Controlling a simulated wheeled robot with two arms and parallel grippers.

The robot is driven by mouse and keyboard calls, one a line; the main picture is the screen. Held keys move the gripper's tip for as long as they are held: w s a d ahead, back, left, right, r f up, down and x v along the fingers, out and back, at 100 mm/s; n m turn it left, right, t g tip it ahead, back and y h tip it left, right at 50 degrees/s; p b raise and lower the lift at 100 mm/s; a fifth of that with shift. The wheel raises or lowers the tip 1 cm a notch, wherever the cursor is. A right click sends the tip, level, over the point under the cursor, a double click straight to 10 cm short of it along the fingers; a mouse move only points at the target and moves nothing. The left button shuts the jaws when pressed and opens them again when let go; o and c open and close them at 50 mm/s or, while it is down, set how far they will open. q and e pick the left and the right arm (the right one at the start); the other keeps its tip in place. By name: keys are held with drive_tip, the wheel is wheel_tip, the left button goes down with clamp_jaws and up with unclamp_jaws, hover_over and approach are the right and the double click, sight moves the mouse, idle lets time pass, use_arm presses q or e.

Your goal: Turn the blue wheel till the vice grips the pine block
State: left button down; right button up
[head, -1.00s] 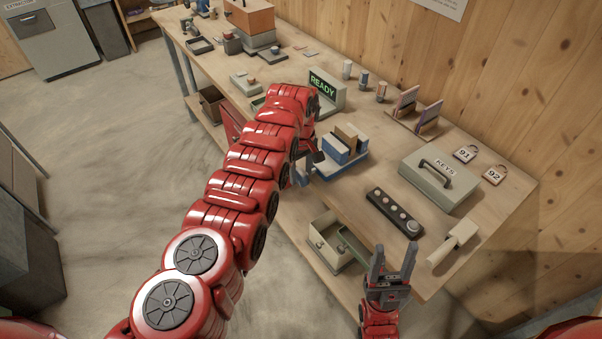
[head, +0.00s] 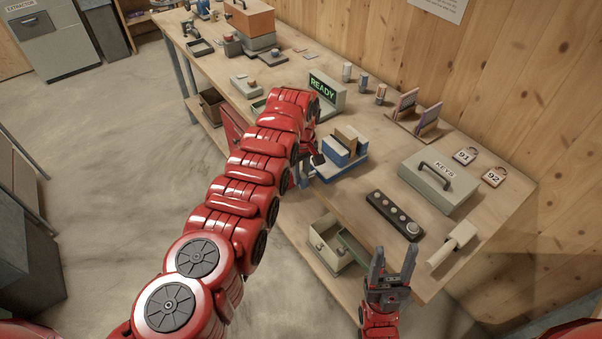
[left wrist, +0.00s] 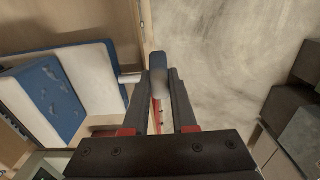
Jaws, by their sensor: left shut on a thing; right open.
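The vice (head: 349,163) stands near the front edge of the workbench, with blue and pale jaws. The tan pine block (head: 347,136) sits upright between the jaws; I cannot tell whether both jaws touch it. In the left wrist view the vice's blue jaw (left wrist: 43,96) is at left, and a short pale rod leads toward the blue wheel (left wrist: 158,63), seen edge-on. My left gripper (left wrist: 161,88) is shut on the wheel's rim. In the head view my left arm mostly hides the wheel and that gripper. My right gripper (head: 393,258) is open and empty at the bench's front edge.
A READY display (head: 325,92) stands behind the vice. A button strip (head: 394,215), a KEYS box (head: 438,182) and a pale mallet-like tool (head: 453,249) lie to the right. Floor at left is clear.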

use_arm(q)
drive_tip(key=shift+r+t+p, duration=0.3)
drive_tip(key=shift+p, duration=1.95)
drive_tip(key=shift+s+f+y+p, duration=0.15)
drive_tip(key=shift+y+p, duration=0.25)
drive_tip(key=shift+p, duration=0.4)
drive_tip(key=shift+d+t+p, duration=0.1)
drive_tip(key=shift+t+p, duration=0.2)
drive_tip(key=shift+p, duration=0.45)
drive_tip(key=shift+d+t+y+p, duration=0.1)
drive_tip(key=shift+t+y+p, duration=0.35)
drive_tip(key=shift+p, duration=0.5)
drive_tip(key=shift+s+f, duration=0.1)
drive_tip(key=shift+f, duration=0.05)
drive_tip(key=shift+f+t, duration=0.2)
drive_tip(key=shift+t, duration=0.25)
drive_tip(key=t+y+b, duration=0.1)
drive_tip(key=b, duration=0.1)
drive_tip(key=y+b, duration=0.1)
drive_tip(key=b, duration=0.2)
drive_tip(key=shift+s+d+f+t, duration=0.2)
drive_tip(key=shift+s+f+t, duration=0.1)
drive_tip(key=shift+f+t, duration=0.1)
drive_tip(key=shift+r+t+y+b, duration=0.25)
drive_tip(key=shift+r+t+b, duration=0.15)
drive_tip(key=shift+b, duration=0.6)
